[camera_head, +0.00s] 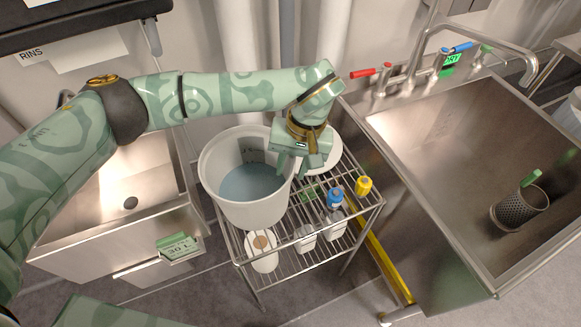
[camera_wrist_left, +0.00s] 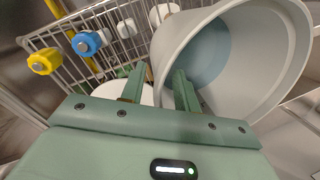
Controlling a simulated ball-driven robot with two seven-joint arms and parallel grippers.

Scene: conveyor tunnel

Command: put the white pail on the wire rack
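The white pail (camera_head: 218,187), with a blue-grey inside bottom, appears upright at the left part of the wire rack (camera_head: 363,207). It hides that part of the rack, and I cannot tell whether its base rests fully on the bars. My left gripper (camera_head: 300,163) is at the pail's right rim, pointing down. In the left wrist view its fingers (camera_wrist_left: 158,88) stand apart, with one finger over the pail's rim (camera_wrist_left: 160,60) and a visible gap between them. The pail fills the right side of that view. My right gripper is not in view.
Blue-capped (camera_head: 335,198) and yellow-capped (camera_head: 364,186) bottles, a round white item (camera_head: 322,158) and a white container (camera_head: 262,260) are on the rack. A sink (camera_head: 130,245) stands left. Another sink (camera_head: 440,140) at right has a tap and a dark mesh cup (camera_head: 515,212).

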